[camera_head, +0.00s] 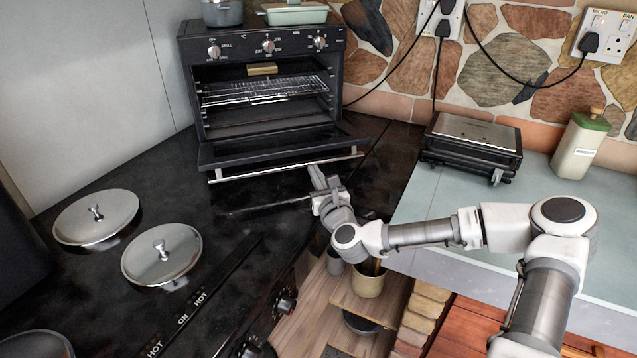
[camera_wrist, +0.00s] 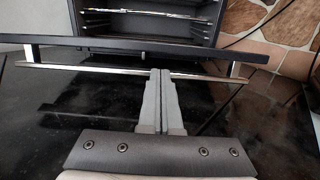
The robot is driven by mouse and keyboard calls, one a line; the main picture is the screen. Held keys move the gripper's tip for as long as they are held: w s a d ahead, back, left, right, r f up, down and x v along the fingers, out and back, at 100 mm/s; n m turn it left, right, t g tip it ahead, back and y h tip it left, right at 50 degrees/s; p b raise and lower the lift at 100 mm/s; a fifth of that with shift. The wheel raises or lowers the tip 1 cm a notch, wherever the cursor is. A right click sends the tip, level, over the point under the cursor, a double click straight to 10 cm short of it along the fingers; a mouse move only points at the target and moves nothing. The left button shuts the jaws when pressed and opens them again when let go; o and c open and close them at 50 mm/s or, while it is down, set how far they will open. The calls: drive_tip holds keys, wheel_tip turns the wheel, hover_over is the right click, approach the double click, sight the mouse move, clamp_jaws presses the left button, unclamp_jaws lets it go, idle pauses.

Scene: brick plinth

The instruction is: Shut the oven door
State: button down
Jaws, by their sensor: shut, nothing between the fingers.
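The black oven (camera_head: 265,85) stands on the dark cooktop surface, with its wire rack (camera_head: 262,90) and interior in sight. Its door (camera_head: 270,151) is open, folded down to the front, with a metal bar handle (camera_head: 288,166) along its outer edge. In the wrist view the door edge (camera_wrist: 200,50) and handle (camera_wrist: 100,68) run across the picture. My gripper (camera_head: 315,172) is at the right part of the handle, fingers pointing toward the oven. In the wrist view its fingers (camera_wrist: 162,75) are together and empty, their tips overlapping the handle. I cannot tell whether they touch it.
Round metal lids (camera_head: 97,217) lie on the cooktop at left. A black toaster-like appliance (camera_head: 471,143) and a cream bottle with a green top (camera_head: 580,143) stand on the pale counter (camera_head: 430,208) at right. Pots (camera_head: 222,12) sit on top of the oven. Cables hang along the stone wall.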

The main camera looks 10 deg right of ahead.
drive_tip(key=shift+w+a, duration=0.25)
drive_tip(key=shift+w, duration=0.9)
drive_tip(key=shift+w+a, duration=0.25)
drive_tip(key=shift+w, duration=0.9)
drive_tip(key=shift+r, duration=0.2)
